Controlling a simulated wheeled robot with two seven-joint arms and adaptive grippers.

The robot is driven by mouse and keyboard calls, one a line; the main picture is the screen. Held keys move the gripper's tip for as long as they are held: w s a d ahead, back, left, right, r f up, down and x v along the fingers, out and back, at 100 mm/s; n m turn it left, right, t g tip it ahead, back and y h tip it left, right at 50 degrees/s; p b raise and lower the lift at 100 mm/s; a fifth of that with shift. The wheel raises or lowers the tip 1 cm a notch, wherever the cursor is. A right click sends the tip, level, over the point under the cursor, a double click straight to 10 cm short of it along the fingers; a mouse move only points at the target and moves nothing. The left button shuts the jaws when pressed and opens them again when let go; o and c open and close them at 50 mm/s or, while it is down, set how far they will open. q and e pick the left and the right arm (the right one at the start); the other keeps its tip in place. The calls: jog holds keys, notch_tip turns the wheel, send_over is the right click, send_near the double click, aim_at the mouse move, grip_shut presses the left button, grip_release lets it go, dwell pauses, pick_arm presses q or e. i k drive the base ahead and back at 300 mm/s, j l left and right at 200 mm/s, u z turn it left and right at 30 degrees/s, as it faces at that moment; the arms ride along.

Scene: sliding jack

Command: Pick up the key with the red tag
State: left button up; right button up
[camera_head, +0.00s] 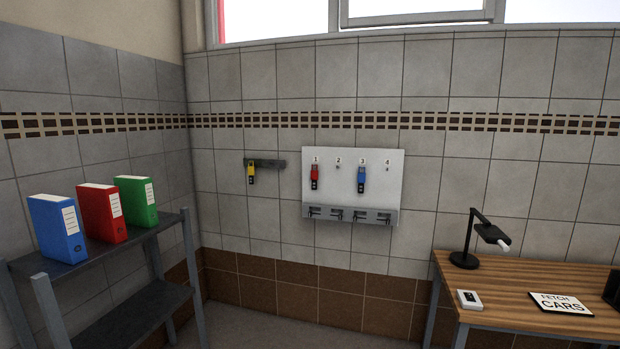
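The key with the red tag (314,177) hangs on the white key board (339,202) on the tiled wall, under the number 1. A key with a blue tag (361,179) hangs on the same board under the number 3. The spots under 2 and 4 hold no key. A key with a yellow tag (251,171) hangs from a dark rail (272,164) left of the board. Neither of my grippers is in view.
A dark metal shelf (95,253) at the left holds a blue binder (57,229), a red binder (101,212) and a green binder (136,200). A wooden desk (500,291) at the right bears a black lamp (467,240) and a sign (560,303). Floor between them looks clear.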

aim_at(314, 173)
jog(key=i+l+u, duration=0.15)
jog(key=i, duration=0.75)
